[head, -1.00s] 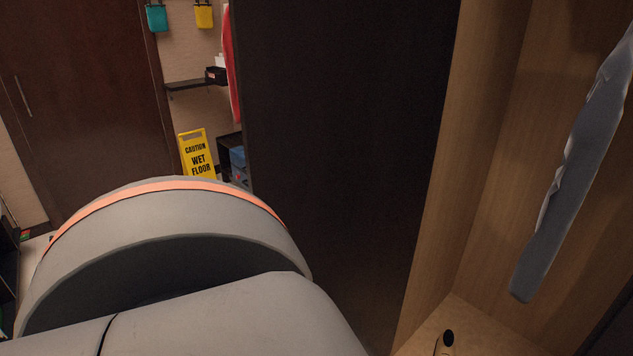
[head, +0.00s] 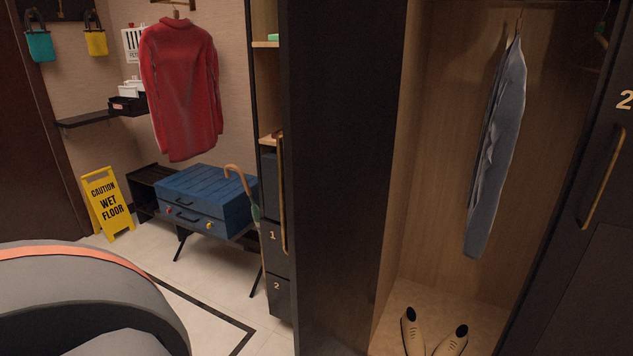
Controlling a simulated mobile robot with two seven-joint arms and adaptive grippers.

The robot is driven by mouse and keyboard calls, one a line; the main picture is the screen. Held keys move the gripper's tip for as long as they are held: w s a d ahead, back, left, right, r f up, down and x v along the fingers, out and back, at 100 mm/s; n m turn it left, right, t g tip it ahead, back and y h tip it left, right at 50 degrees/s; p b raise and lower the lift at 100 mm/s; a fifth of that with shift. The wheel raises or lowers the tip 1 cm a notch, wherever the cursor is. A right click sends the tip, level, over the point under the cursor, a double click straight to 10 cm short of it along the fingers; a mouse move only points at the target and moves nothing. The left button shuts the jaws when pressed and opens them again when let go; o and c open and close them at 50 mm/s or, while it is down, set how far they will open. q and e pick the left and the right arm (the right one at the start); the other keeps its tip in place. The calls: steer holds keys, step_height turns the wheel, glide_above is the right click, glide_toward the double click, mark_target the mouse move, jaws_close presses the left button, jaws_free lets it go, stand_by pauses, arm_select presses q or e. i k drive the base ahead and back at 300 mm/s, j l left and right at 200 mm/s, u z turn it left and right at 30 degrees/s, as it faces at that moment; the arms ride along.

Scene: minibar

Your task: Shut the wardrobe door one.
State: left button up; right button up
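The wardrobe door one (head: 345,180) is the dark panel standing open in the middle of the head view, seen from its inner side. A long brass handle (head: 282,195) shows at its left edge. To its right the wardrobe interior (head: 425,150) is open, with light wood walls, a hanging grey-blue garment (head: 495,150) and a pair of tan shoes (head: 412,333) on its floor. Neither gripper is in view. A part of my own arm, grey with an orange stripe, fills the lower left.
A closed dark door with a "2" and a brass handle (head: 603,180) is at the right. Behind are a blue case (head: 205,195) on a stand, a yellow wet-floor sign (head: 107,203) and a red garment (head: 182,90). Some floor (head: 215,285) is clear at left centre.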

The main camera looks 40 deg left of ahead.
mark_target(342, 61)
steer(key=k+j, duration=0.1)
steer(key=j, duration=0.35)
steer(key=k+j, duration=0.15)
steer(key=j, duration=0.35)
steer(key=i+j, duration=0.1)
steer(key=j, duration=0.35)
steer(key=i+j, duration=0.1)
steer(key=j, duration=0.4)
steer(key=k+j, duration=0.25)
steer(key=k, duration=0.25)
